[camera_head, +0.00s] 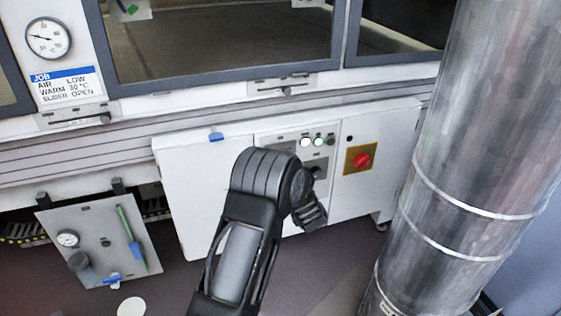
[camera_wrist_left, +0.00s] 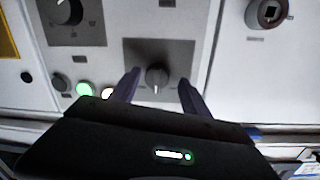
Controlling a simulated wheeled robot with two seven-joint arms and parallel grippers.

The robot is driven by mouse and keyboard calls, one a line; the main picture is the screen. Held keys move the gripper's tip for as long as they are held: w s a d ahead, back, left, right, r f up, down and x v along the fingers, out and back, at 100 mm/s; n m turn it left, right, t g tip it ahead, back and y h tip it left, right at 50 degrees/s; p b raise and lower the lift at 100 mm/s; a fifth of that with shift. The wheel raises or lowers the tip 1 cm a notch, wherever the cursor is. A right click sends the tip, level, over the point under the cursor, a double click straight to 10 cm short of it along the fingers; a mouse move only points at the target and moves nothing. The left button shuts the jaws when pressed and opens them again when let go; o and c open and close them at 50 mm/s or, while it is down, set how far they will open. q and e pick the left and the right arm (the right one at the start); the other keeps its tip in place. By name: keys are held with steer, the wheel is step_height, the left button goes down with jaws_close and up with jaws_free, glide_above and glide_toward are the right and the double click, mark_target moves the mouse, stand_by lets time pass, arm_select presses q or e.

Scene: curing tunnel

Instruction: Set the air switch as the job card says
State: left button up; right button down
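The job card (camera_head: 68,86) on the left of the machine front reads AIR LOW, WARM 30 °C, SLIDER OPEN. In the left wrist view a dark rotary knob (camera_wrist_left: 157,73) sits on a grey plate (camera_wrist_left: 180,52), its pale mark pointing down in that picture; I take it as the air switch, but no label is readable. My left gripper (camera_wrist_left: 158,82) is open, with one finger on each side of the knob; contact cannot be told. In the head view my left arm hides the knob and the fingertips. My right gripper is not in view.
A second dial (camera_wrist_left: 66,10) and lit green (camera_wrist_left: 86,88) and white lamps are nearby. A red switch on a yellow plate (camera_head: 347,163) sits right of the panel. A large metal duct (camera_head: 465,120) stands at the right. A gauge panel (camera_head: 90,262) hangs lower left.

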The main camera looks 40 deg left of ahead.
arm_select(q)
steer(key=shift+d, duration=0.1)
steer(key=v, duration=0.7)
steer(key=shift+s+d+p, duration=0.2)
steer(key=shift+s+p, duration=0.1)
steer(key=shift+p, duration=0.1)
